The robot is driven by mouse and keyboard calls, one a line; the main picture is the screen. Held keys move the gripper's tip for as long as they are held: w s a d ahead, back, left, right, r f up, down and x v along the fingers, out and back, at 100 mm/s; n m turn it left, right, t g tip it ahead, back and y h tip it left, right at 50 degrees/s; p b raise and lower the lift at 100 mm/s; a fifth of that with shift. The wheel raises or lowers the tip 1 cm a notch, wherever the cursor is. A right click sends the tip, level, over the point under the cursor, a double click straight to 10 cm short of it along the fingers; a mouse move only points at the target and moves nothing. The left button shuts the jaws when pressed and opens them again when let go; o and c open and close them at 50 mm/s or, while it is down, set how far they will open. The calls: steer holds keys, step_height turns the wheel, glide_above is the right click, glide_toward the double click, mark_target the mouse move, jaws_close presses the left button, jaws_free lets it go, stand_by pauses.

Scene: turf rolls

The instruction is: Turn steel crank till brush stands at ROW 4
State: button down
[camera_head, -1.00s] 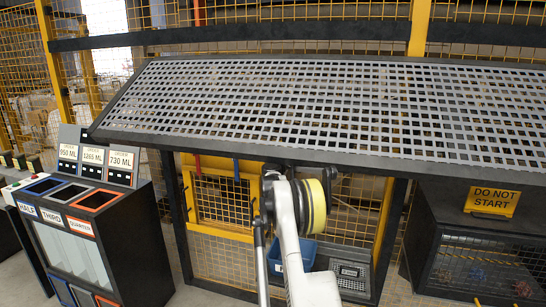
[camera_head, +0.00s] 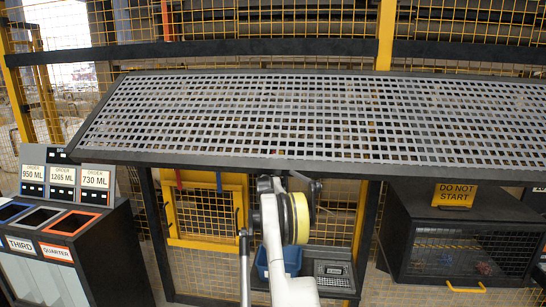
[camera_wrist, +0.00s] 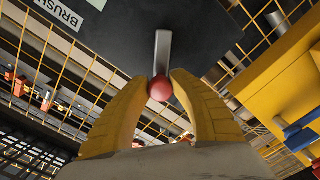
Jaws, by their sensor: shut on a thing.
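In the wrist view, the steel crank (camera_wrist: 162,52) is a short grey bar ending in a red ball knob (camera_wrist: 160,88). It stands in front of a dark plate (camera_wrist: 115,35) with a white label reading "BRUSH", partly cut off. My gripper (camera_wrist: 161,92) has its yellow fingers shut on the red knob, one finger on each side. In the head view, my arm reaches under the large slotted grey panel (camera_head: 300,115); my gripper and the crank are hidden there. I cannot make out the brush or any ROW 4 mark in either view.
A black bin unit (camera_head: 70,250) with order cards stands at the left. A dark cabinet (camera_head: 465,240) with a "DO NOT START" sign (camera_head: 453,195) is at the right. A blue bin (camera_head: 278,260) sits low behind my arm. Yellow mesh fencing closes the back.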

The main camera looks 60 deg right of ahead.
steer(key=shift+s+r+m, duration=0.1)
steer(key=shift+r+m, duration=0.05)
steer(key=shift+m, duration=0.25)
steer(key=c, duration=1.1)
jaws_free()
steer(key=shift+c, duration=0.2)
steer(key=v, duration=1.2)
